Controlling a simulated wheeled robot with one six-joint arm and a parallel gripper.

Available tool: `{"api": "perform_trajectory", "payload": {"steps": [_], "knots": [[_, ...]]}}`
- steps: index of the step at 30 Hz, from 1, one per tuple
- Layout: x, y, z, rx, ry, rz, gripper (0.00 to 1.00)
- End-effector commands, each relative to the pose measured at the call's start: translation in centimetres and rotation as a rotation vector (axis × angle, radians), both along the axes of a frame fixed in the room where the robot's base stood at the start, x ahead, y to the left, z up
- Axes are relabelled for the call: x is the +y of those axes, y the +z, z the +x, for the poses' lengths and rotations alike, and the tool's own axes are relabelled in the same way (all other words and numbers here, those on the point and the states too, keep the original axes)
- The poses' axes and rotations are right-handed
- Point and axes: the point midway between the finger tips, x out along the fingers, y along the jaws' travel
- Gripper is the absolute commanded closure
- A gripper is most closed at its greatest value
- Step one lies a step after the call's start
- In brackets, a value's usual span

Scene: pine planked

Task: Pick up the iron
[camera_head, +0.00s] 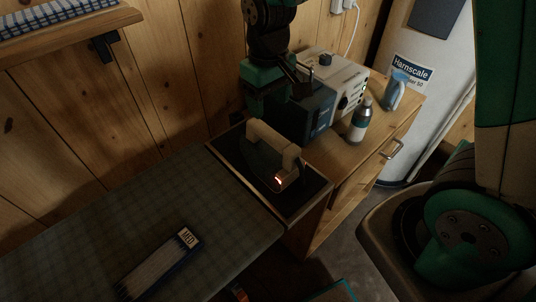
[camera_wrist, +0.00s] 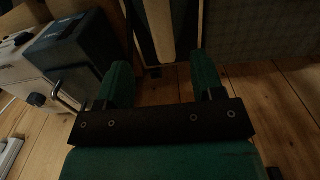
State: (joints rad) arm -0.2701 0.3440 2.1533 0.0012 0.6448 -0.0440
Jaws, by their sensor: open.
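The iron (camera_head: 262,158) has a dark body and a beige handle, with a small orange-red glow at its near end. It rests on a dark rest pad (camera_head: 310,193) at the end of the plaid board. My green gripper (camera_head: 264,104) is above and behind the iron, near the wall, and looks apart from it. In the wrist view, my gripper (camera_wrist: 161,72) has its two fingers spread with nothing between their tips. The beige handle (camera_wrist: 160,25) shows just beyond the gap, roughly in line with it. Part of the iron's body is hidden beneath the handle.
A dark blue box (camera_head: 316,116) and a white knobbed unit (camera_head: 346,82) stand close right of my gripper. A bottle (camera_head: 359,122) and a blue mug (camera_head: 395,92) stand further right. A package marked MED (camera_head: 160,262) lies on the plaid board (camera_head: 90,225). A shelf (camera_head: 75,37) juts from the wall.

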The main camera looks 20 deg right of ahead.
Motion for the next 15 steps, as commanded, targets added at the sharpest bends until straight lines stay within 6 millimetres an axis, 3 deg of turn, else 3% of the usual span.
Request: {"api": "perform_trajectory", "payload": {"steps": [4,15], "knots": [[0.0,-2.9,-0.1,0.005,0.001,-0.001,0.38],[0.1,-6.4,-0.2,0.005,0.001,-0.001,0.38]]}}
